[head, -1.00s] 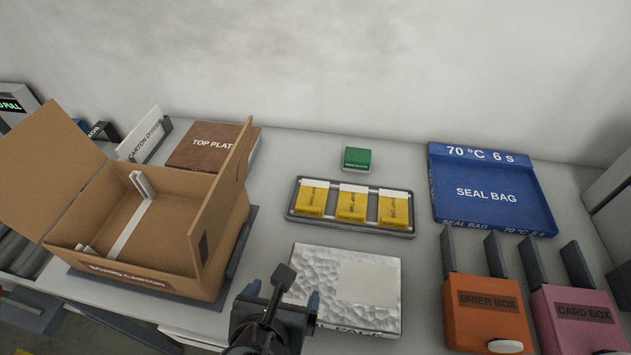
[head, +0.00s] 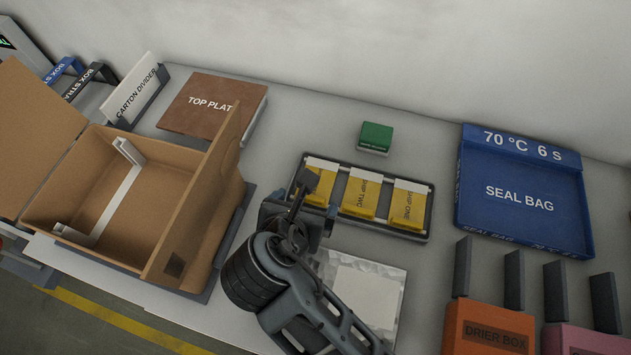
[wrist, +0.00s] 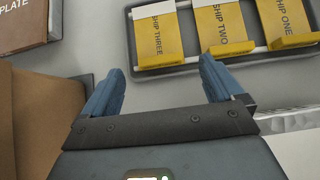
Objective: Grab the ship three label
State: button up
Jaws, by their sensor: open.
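Three yellow labels with white top strips lie side by side in a grey tray (head: 410,235). In the wrist view the ship three label (wrist: 160,38) is at the left, the ship two label (wrist: 222,28) in the middle and the ship one label (wrist: 288,20) at the right. In the head view the ship three label (head: 322,172) is at the tray's left end, partly covered by my gripper. My gripper (wrist: 160,80) is open and empty, its two blue fingers apart, just short of the tray's near edge and pointing towards the ship three label.
An open board carton (head: 185,215) stands at the left, its flap near my arm. A white textured pack (head: 365,290) lies just in front of the tray. A green box (head: 376,137) stands behind it, a blue seal bag tray (head: 520,235) to the right.

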aim_at(309, 198)
jog(key=x, duration=0.4)
jog(key=shift+w, duration=0.2)
jog(key=shift+f, duration=0.1)
jog(key=c, duration=1.1)
